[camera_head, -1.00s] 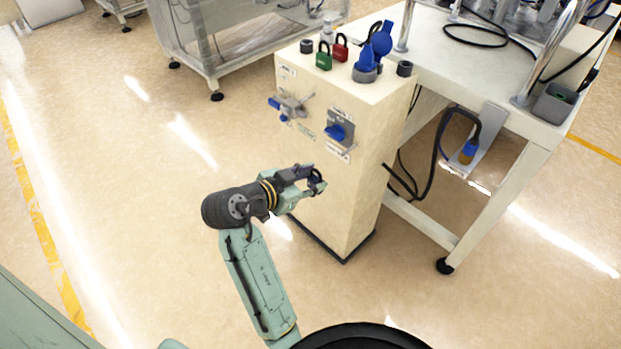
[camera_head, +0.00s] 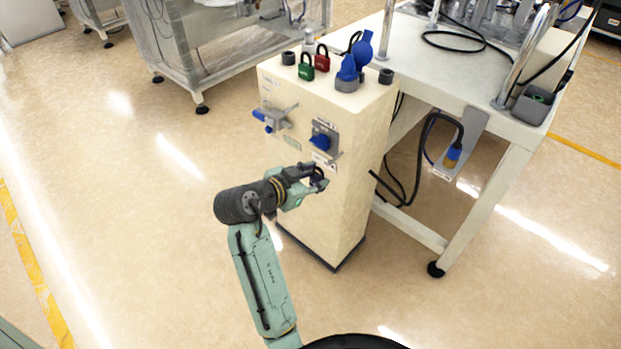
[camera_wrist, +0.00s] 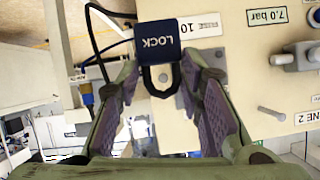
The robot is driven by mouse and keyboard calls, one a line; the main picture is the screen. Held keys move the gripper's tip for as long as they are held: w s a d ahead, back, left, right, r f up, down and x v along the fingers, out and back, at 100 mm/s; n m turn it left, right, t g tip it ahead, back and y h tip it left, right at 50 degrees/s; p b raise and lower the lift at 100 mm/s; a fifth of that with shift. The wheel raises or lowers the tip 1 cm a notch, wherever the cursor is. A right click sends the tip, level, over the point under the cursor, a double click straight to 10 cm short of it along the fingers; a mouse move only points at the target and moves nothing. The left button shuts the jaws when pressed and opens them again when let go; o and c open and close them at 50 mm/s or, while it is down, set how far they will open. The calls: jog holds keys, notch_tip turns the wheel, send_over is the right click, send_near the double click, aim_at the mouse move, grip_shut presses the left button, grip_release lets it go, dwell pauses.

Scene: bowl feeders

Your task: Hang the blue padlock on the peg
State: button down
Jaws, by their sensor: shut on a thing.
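The dark blue padlock (camera_wrist: 157,42) hangs between my fingertips, its body lettered LOCK and upside down in the wrist view. Its dark shackle (camera_wrist: 148,82) points toward the bottom of that picture. My gripper (camera_wrist: 160,68) is shut on the padlock, a finger on either side. In the head view my gripper (camera_head: 318,180) is in front of the cream cabinet (camera_head: 345,205), below the right blue switch (camera_head: 322,138). A thin metal peg (camera_wrist: 270,113) juts from the panel in the wrist view, to the right of the padlock and apart from it. A small round spot shows through the shackle.
On the cabinet top stand a green padlock (camera_head: 306,68), a red padlock (camera_head: 322,58) and a blue plug (camera_head: 348,70). A blue-handled valve (camera_head: 270,118) sits on the front at left. A white table (camera_head: 480,110) adjoins at right.

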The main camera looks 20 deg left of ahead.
jog(key=shift+w+d, duration=0.25)
jog(key=shift+w, duration=0.55)
jog(key=shift+w+d, duration=0.3)
jog(key=shift+w, duration=0.45)
jog(key=shift+w+d, duration=0.25)
jog(key=shift+w, duration=0.55)
dwell(1.6)
jog(key=shift+s+a+f, duration=0.1)
jog(key=shift+s+a, duration=0.15)
jog(key=shift+s, duration=0.4)
jog(key=shift+s+a+r, duration=0.1)
jog(key=shift+s+a, duration=0.15)
jog(key=shift+s, duration=0.4)
jog(key=shift+s+a+f, duration=0.1)
jog(key=shift+s+a, duration=0.15)
jog(key=shift+s, duration=0.4)
dwell(0.4)
jog(key=shift+w+d, duration=0.3)
jog(key=shift+w, duration=0.4)
dwell(1.0)
